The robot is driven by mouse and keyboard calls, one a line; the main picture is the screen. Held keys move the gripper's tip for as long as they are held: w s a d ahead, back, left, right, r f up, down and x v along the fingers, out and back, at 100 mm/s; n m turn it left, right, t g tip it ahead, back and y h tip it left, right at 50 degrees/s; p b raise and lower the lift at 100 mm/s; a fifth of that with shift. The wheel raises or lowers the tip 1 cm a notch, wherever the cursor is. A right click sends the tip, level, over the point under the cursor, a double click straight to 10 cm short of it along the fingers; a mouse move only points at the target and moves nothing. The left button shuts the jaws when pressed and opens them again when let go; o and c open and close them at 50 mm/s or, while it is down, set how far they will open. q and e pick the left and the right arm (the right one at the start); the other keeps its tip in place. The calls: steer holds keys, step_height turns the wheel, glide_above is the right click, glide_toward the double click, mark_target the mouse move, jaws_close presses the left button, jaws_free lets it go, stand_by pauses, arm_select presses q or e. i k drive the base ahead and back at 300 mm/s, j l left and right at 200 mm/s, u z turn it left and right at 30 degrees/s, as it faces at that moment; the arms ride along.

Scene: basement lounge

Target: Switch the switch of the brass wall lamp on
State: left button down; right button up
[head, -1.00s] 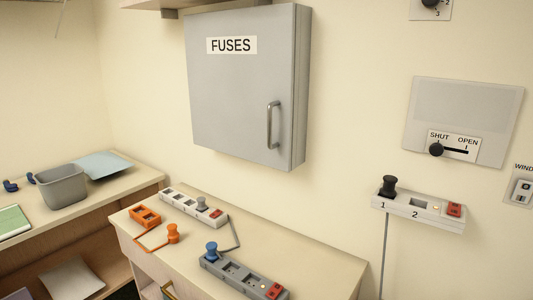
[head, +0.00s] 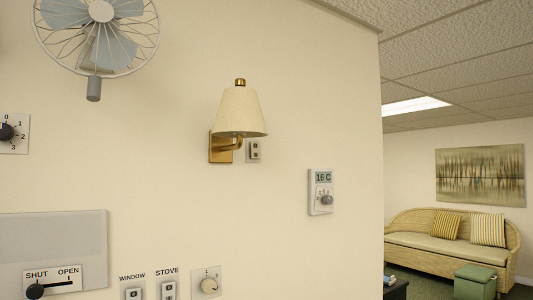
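The brass wall lamp (head: 239,112) is in the middle of the head view, with a cream shade and a brass arm and square back plate. The lamp looks unlit. A small wall switch (head: 254,151) with a dark rocker sits just right of the back plate, partly beside the shade's lower edge. Which way its rocker is set is too small to tell. Neither of my grippers shows in the head view.
A wall fan (head: 105,33) hangs at the upper left. A thermostat (head: 321,192) reading 16 C is right of the lamp. Switches labelled WINDOW (head: 134,294) and STOVE (head: 168,290) and a dial (head: 209,285) are below. The wall ends at right, opening toward a wicker sofa (head: 450,239).

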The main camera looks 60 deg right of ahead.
mark_target(255, 149)
steer(key=z, duration=2)
